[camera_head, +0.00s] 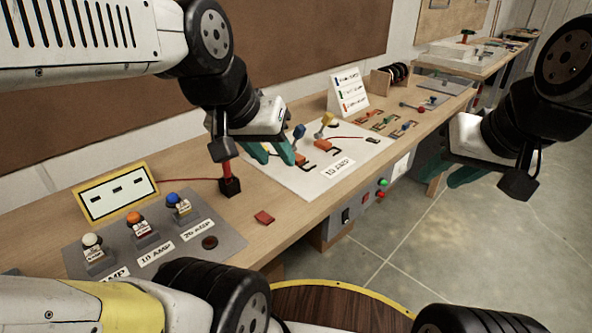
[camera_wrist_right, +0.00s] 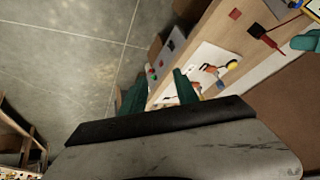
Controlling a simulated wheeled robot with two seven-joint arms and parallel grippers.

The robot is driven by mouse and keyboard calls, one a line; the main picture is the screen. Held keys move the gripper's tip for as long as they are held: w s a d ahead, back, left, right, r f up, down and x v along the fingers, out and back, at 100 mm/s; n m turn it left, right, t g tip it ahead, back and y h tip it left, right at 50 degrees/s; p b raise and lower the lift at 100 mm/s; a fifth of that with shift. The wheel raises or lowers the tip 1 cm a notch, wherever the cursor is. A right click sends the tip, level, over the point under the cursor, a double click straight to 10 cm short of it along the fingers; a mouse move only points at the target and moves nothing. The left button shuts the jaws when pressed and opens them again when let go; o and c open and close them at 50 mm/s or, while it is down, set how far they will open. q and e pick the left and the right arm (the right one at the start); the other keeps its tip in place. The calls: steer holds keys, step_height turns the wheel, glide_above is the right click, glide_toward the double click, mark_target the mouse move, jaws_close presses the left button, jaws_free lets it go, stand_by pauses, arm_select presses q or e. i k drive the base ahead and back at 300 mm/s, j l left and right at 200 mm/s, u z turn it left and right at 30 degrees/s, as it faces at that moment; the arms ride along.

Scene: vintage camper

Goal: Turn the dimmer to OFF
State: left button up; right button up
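I cannot pick out a dimmer marked as such or read an OFF mark. A control panel (camera_head: 360,204) on the bench's front face carries a black switch (camera_head: 345,215), a red button (camera_head: 380,194) and a green button (camera_head: 383,182). The panel also shows in the right wrist view (camera_wrist_right: 171,50). My right gripper (camera_head: 450,172) is open and empty, in the air off the bench front, to the right of the panel; its fingers show in the right wrist view (camera_wrist_right: 158,92). My left gripper (camera_head: 272,152) is open above the white board's left part, with nothing visible between its fingers.
The wooden bench (camera_head: 270,238) carries a white board (camera_head: 345,160) with coloured clips, a grey panel (camera_head: 130,245) with several coloured knobs, a yellow-framed sign (camera_head: 115,192) and a red probe (camera_head: 229,180). The floor (camera_head: 420,260) in front is clear.

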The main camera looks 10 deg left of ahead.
mark_target(402, 168)
steer(key=k+j, duration=0.6)
steer(key=k+j+z, duration=0.1)
steer(key=k+j, duration=0.45)
steer(key=k, duration=0.25)
steer(key=k+z, duration=0.1)
steer(key=z, duration=0.45)
steer(key=i+u, duration=0.15)
steer(key=u, duration=0.2)
steer(key=i+l+u, duration=0.1)
steer(key=u, duration=0.25)
steer(key=i+l+u, duration=0.25)
steer(key=i+l, duration=0.25)
steer(key=i+l+u, duration=0.2)
steer(key=i+l, duration=0.3)
steer(key=l, duration=0.2)
steer(key=i+l, duration=0.3)
steer(key=l, duration=0.2)
steer(key=i+l, duration=0.35)
steer(key=l, duration=0.15)
